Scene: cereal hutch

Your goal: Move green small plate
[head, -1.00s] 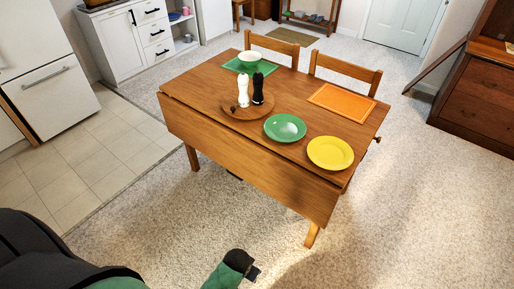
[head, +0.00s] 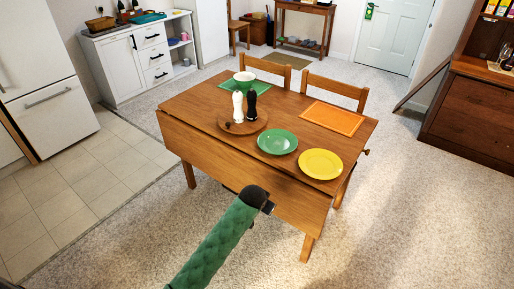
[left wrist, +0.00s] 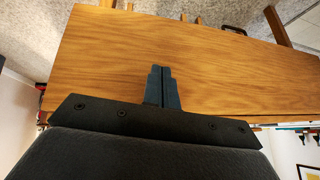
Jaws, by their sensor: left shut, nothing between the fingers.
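The green small plate (head: 278,142) lies flat on the wooden table (head: 205,100), between the round wooden board and the yellow plate (head: 321,164). My left gripper (head: 268,207) is at the end of the green-sleeved arm, in front of the table's near drop leaf and apart from the plate. In the left wrist view my left gripper (left wrist: 163,72) shows its fingers together with nothing between them, against the wooden surface of the table (left wrist: 230,65). The plate does not show in the left wrist view. My right gripper is out of view.
A white shaker (head: 238,106) and a black shaker (head: 251,105) stand on the round board (head: 228,127). A white-and-green bowl (head: 244,82) sits on a green mat (head: 262,90). An orange mat (head: 333,117) lies at the right. Chairs (head: 335,90) stand behind the table.

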